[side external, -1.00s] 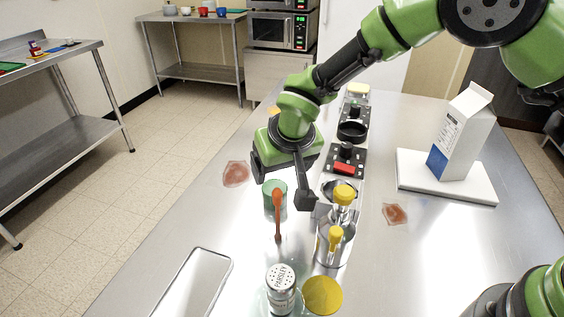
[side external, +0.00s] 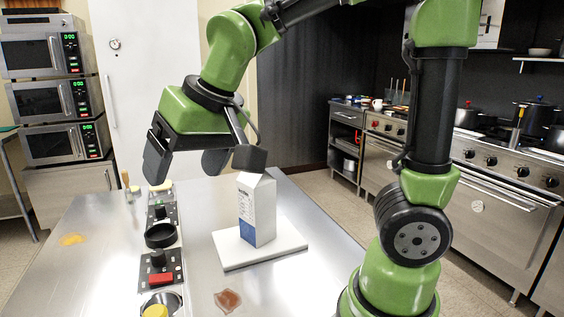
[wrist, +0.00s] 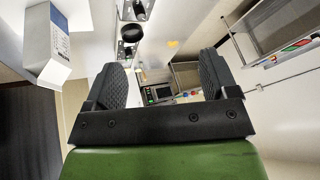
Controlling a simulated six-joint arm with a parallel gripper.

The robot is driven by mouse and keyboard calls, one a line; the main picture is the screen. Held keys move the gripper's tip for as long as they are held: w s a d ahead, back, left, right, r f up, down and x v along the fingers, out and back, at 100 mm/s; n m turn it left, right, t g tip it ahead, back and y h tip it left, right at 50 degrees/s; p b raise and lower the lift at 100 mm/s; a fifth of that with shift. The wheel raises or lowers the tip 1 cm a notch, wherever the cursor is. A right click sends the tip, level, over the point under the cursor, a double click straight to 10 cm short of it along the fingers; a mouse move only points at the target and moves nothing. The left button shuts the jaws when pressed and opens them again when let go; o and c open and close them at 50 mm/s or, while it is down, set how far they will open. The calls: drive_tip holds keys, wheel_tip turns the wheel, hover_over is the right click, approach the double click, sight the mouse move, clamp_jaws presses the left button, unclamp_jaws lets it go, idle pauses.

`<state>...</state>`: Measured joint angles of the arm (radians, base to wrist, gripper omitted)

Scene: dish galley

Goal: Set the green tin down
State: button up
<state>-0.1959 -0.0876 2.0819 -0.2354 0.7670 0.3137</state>
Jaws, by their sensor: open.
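The green tin is not visible in the side view or the wrist view now. My gripper (side external: 187,162) is held in the air above the steel table in the side view, left of and higher than the milk carton. In the wrist view its two dark fingers (wrist: 161,80) stand wide apart with nothing between them.
A white carton (side external: 258,210) stands on a white board (side external: 290,240). A control strip with a black ring (side external: 160,235) and a red switch (side external: 161,279) runs along the table. Reddish (side external: 228,300) and yellow (side external: 73,239) spills lie on the table.

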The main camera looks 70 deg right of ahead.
drive_tip(key=s+d+r, duration=0.1)
drive_tip(key=s+d, duration=0.1)
drive_tip(key=s, duration=0.5)
drive_tip(key=shift+r+m+t+y, duration=0.3)
drive_tip(key=shift+r+t, duration=0.1)
drive_tip(key=shift+o, duration=0.2)
drive_tip(key=shift+t+y, duration=0.3)
drive_tip(key=shift+t, duration=0.1)
drive_tip(key=s, duration=0.5)
drive_tip(key=shift+d+f, duration=0.15)
drive_tip(key=shift+f, duration=0.15)
drive_tip(key=shift+o, duration=0.2)
drive_tip(key=shift+s+f, duration=0.1)
drive_tip(key=shift+s, duration=0.3)
